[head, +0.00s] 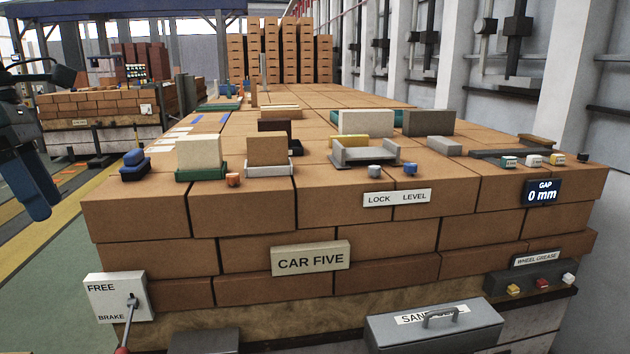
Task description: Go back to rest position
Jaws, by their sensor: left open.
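My left gripper (32,190) hangs at the left edge of the head view, with blue fingers pointing down. It is open and nothing shows between its fingers. It is apart from the brick stack (255,205), to the left of its front left corner and in front of the striped floor. Part of my left arm is cut off by the picture's edge. My right gripper is not in view.
Blocks in trays, including a cream block (199,151) and a brown block (267,148), stand on the stack. A grey cradle (366,154) is nearby. A brake lever box (117,298) and a grey lidded box (435,328) are in front. Floor at left is clear.

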